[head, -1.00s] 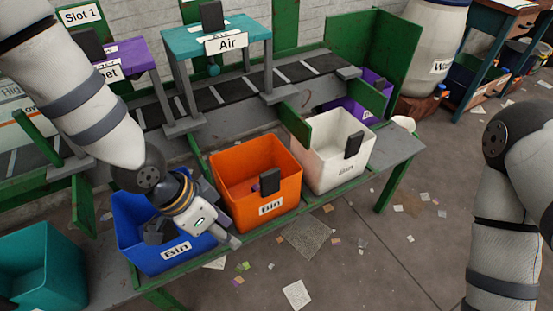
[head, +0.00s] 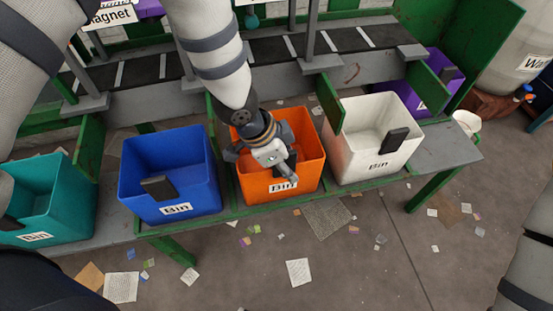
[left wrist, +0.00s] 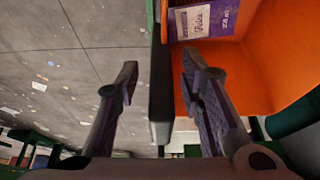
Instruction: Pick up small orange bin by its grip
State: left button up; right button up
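The small orange bin (head: 312,152) stands on the grey bench, between the blue and white bins. My left gripper (head: 264,172) is over its front wall and covers its grip in the head view. In the left wrist view the dark upright grip (left wrist: 160,90) lies between the two open fingers, with a gap visible on its left. The right finger overlaps the orange bin (left wrist: 285,50) on the bin's inner side. Contact with the grip does not show. A purple and white box (left wrist: 205,18) lies inside the bin. My right gripper is out of view.
A blue bin (head: 190,155) stands left, a white bin (head: 352,155) right, a teal bin (head: 50,200) far left. Paper scraps (head: 299,272) litter the floor in front.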

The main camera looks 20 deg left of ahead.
pick_arm(q)
jog(key=shift+x, duration=0.9)
jog(key=shift+r, duration=0.15)
jog(key=shift+c, duration=0.6)
grip_shut()
jog(key=shift+r, duration=0.15)
